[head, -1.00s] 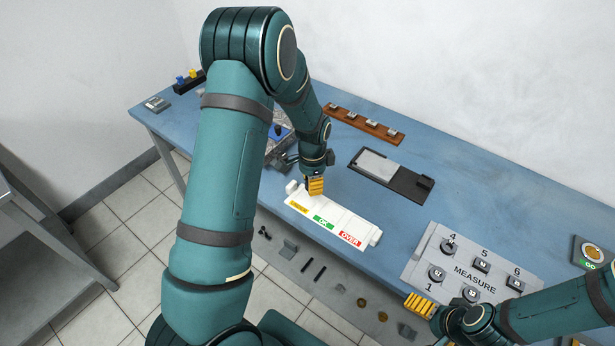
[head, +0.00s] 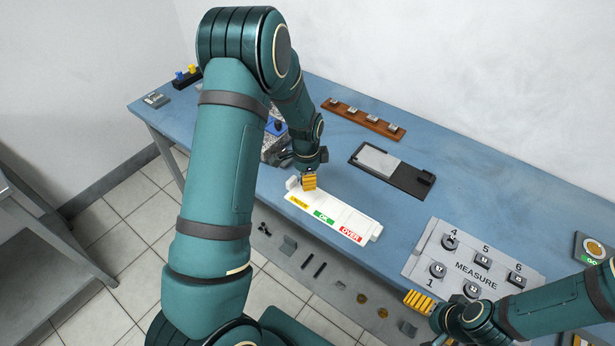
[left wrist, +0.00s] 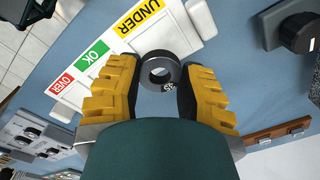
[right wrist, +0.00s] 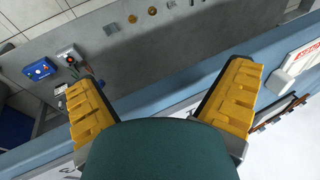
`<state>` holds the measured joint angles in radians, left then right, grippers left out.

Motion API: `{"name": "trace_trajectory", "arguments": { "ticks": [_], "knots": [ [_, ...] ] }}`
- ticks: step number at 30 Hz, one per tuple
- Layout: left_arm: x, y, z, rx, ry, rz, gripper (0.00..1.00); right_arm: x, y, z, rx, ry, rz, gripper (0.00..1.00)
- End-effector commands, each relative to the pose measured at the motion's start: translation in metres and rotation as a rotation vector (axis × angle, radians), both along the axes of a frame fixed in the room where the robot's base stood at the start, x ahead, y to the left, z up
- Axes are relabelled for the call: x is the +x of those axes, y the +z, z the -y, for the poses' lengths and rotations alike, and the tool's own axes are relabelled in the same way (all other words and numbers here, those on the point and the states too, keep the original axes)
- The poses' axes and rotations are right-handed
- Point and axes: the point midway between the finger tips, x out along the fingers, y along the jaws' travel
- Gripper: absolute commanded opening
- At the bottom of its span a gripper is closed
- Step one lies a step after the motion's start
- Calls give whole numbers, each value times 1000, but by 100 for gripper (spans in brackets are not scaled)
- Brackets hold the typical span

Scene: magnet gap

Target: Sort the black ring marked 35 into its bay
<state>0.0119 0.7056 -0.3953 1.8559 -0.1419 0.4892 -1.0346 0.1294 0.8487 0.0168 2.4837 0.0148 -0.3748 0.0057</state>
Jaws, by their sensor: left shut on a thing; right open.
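The black ring marked 35 (left wrist: 160,70) is between the yellow fingers of my left gripper (left wrist: 160,90), which is shut on it. In the head view my left gripper (head: 309,182) is over the left end of the white sorting tray (head: 372,226), by the yellow UNDER label (head: 299,202). The green OK label (head: 324,217) and red OVER label (head: 351,235) follow to the right. The ring itself is hidden in the head view. My right gripper (head: 418,301) is open and empty at the table's front edge, left of the MEASURE board; its spread fingers show in the right wrist view (right wrist: 165,95).
The grey MEASURE board (head: 437,254) carries several dark parts on numbered spots. A dark gauge plate (head: 408,180) lies behind the tray, and a brown rack (head: 362,121) with several small blocks is farther back. Blue table surface is clear between tray and board.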

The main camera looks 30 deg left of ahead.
Motion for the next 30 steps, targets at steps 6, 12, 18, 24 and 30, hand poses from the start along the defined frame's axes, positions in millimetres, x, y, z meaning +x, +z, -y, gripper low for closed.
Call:
{"name": "trace_trajectory", "arguments": {
  "ticks": [6,12,18,24,30],
  "knots": [
    [0,-19,0,0,-1,0,2,-3,-15,-1,1,6,-7,100],
    [0,-33,0,0,-1,0,2,-7,-26,-1,2,12,-15,100],
    [0,-45,0,0,-1,0,2,-10,-35,-2,4,17,-22,100],
    [0,-48,0,0,-1,0,2,-11,-37,-2,4,19,-25,100],
    [0,-47,0,0,-1,0,2,-11,-36,-2,4,19,-25,100]
  ]
}}
